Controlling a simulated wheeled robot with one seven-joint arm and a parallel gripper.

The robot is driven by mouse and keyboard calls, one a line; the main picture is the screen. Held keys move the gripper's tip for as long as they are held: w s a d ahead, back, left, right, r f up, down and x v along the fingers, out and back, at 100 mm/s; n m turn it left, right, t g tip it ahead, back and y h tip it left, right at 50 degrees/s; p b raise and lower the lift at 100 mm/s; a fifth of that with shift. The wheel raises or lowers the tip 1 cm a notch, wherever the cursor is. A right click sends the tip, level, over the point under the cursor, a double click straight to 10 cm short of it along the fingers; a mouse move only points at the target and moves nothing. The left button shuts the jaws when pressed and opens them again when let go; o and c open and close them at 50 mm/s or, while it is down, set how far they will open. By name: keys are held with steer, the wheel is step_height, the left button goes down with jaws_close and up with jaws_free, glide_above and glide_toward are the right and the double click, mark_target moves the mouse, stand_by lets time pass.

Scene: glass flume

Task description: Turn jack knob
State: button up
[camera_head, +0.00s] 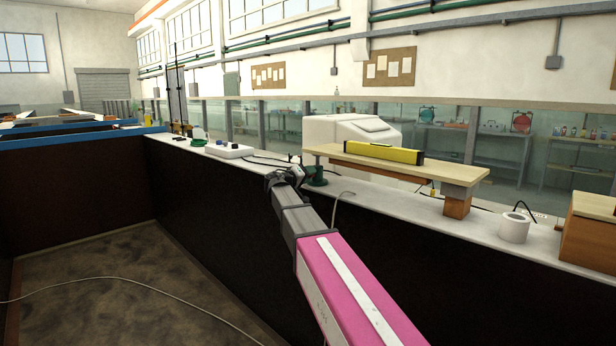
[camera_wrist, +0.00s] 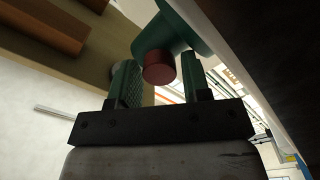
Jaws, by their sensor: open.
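The jack (camera_head: 316,176) is green and stands on the white ledge under the left end of a pale wooden plank (camera_head: 440,172). In the wrist view the green jack body (camera_wrist: 178,32) carries a round dark red knob (camera_wrist: 158,68) facing the camera. My gripper (camera_head: 285,177) is at the jack's left side in the head view. In the wrist view my gripper (camera_wrist: 160,82) is open, with a green-padded finger on each side of the knob. I cannot tell whether either finger touches it. The knob is hidden in the head view.
A yellow spirit level (camera_head: 384,152) lies on the plank, whose right end rests on a wooden block (camera_head: 457,201). A white power strip (camera_head: 229,151) and cables lie left on the ledge (camera_head: 375,198). A white cup-like container (camera_head: 514,228) stands right. The glass wall is behind.

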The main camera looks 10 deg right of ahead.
steer(key=v, duration=1.1)
steer(key=shift+d, duration=0.1)
steer(key=s+d+f+g+y, duration=0.2)
steer(key=s+d+f, duration=0.15)
steer(key=f, duration=0.55)
steer(key=s+d+f+g+y, duration=0.25)
steer(key=s+f, duration=0.25)
steer(key=f, duration=0.3)
steer(key=s+d+f+g+y, duration=0.2)
steer(key=s+d+f, duration=0.2)
steer(key=f, duration=0.5)
steer(key=s+f+g+y, duration=0.4)
steer(key=s+f+y, duration=0.4)
steer(key=s+f, duration=0.7)
steer(key=shift+s+a+f, duration=0.35)
steer(key=shift+s+a, duration=0.1)
steer(key=shift+s, duration=1.1)
